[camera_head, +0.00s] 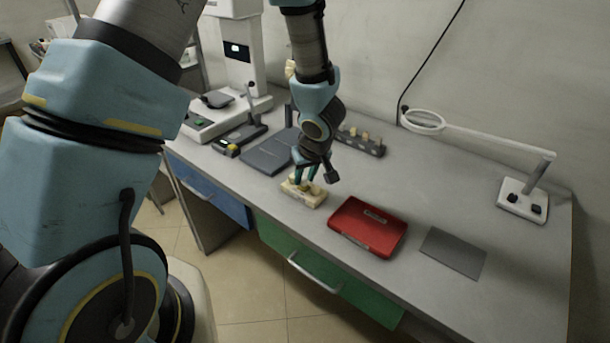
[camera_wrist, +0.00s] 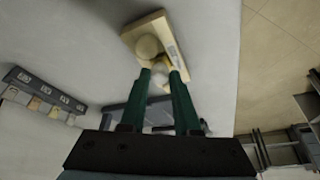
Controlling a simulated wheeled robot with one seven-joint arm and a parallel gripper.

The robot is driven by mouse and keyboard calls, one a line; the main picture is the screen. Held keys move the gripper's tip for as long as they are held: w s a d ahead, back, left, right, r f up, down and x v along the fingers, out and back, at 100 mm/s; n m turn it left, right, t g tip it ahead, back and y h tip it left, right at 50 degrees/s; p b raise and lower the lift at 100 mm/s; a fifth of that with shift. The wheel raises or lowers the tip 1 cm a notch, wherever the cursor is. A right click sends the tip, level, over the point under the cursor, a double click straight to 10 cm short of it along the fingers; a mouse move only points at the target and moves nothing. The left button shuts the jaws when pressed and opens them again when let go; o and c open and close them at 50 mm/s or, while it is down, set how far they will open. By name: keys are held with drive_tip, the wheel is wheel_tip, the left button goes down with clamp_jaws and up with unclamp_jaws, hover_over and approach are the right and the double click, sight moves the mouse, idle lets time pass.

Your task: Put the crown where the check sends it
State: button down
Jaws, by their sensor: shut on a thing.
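My gripper (camera_head: 307,181) points down at a cream block (camera_head: 314,200) near the front of the bench. In the wrist view its two green fingers (camera_wrist: 161,73) are closed on a small yellowish piece at the tips, which I take to be the crown (camera_wrist: 164,66); the fingers partly hide it. The cream block (camera_wrist: 146,27) lies just beyond the fingertips, with a pale rounded lump on it and a small label on its side. I cannot tell whether the crown touches the block.
A dark rack (camera_head: 376,150) with several pale pieces stands behind my gripper. A red case (camera_head: 367,228) and a grey mat (camera_head: 453,252) lie to the right, and a magnifier (camera_head: 522,199) stands beyond. A dark flat case (camera_head: 270,153) and white machine (camera_head: 240,73) are left.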

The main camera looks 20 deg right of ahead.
drive_tip(key=shift+f, duration=0.45)
drive_tip(key=c, duration=0.6)
unclamp_jaws()
drive_tip(key=shift+o, duration=0.2)
drive_tip(key=p+v, duration=0.3)
drive_tip(key=v, duration=0.8)
drive_tip(key=shift+w, duration=0.1)
drive_tip(key=w+a+r+h, duration=0.3)
drive_tip(key=w+a+r, duration=0.4)
drive_tip(key=w+a, duration=0.15)
drive_tip(key=s+a+r+g+y, duration=0.1)
drive_tip(key=s+a, duration=0.2)
drive_tip(key=a, duration=0.7)
drive_tip(key=s+a+r+m+g+y, duration=0.1)
drive_tip(key=s+a, duration=0.3)
drive_tip(key=a, duration=0.7)
drive_tip(key=shift+s+a+r+g+y, duration=0.2)
drive_tip(key=shift+g+y, duration=0.3)
